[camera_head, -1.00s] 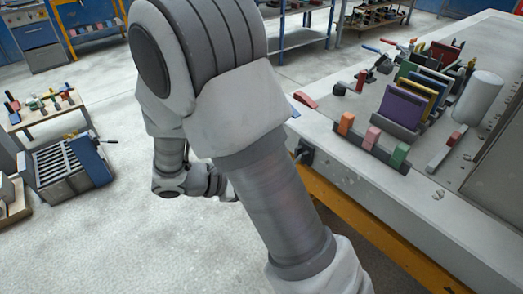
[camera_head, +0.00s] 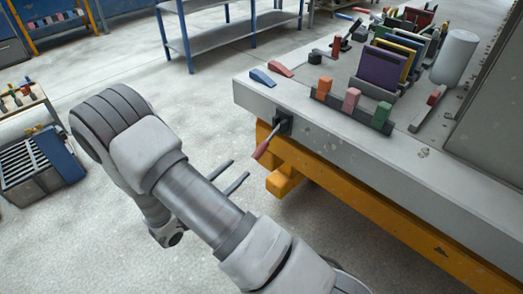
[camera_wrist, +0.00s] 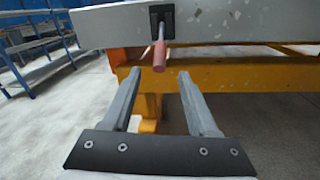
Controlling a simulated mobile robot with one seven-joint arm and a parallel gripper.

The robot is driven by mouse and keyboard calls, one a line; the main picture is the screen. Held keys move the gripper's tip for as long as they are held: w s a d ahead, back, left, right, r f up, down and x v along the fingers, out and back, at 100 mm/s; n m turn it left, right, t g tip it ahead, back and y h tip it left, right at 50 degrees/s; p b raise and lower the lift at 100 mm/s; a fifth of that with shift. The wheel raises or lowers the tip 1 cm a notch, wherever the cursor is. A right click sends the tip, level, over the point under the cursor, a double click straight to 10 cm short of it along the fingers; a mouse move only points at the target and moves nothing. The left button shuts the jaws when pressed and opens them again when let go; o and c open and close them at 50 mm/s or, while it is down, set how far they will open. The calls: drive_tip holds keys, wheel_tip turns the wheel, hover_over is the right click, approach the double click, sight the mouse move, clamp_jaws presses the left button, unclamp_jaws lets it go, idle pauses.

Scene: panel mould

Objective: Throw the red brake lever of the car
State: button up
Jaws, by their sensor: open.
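The brake lever has a red grip (camera_head: 261,149) and sticks out from a black bracket (camera_head: 284,123) on the end face of the grey car deck. It slants down and to the left in the head view. In the wrist view the red grip (camera_wrist: 159,56) points toward the camera, just beyond and above my fingertips. My gripper (camera_wrist: 159,78) is open and empty, its two fingers apart below the lever. In the head view my gripper (camera_head: 240,169) shows as two thin fingers left of and below the grip, apart from it.
The car deck (camera_head: 345,140) rests on a yellow frame (camera_head: 340,195). On the deck stand colored blocks, upright plates (camera_head: 380,68) and a white cylinder (camera_head: 455,57). A crate with a blue side (camera_head: 58,155) stands at the left. The floor between is clear.

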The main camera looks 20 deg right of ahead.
sight(257, 152)
drive_tip(key=b+x, duration=0.2)
drive_tip(key=x, duration=1)
drive_tip(key=shift+d, duration=0.1)
clamp_jaws()
idle(1.0)
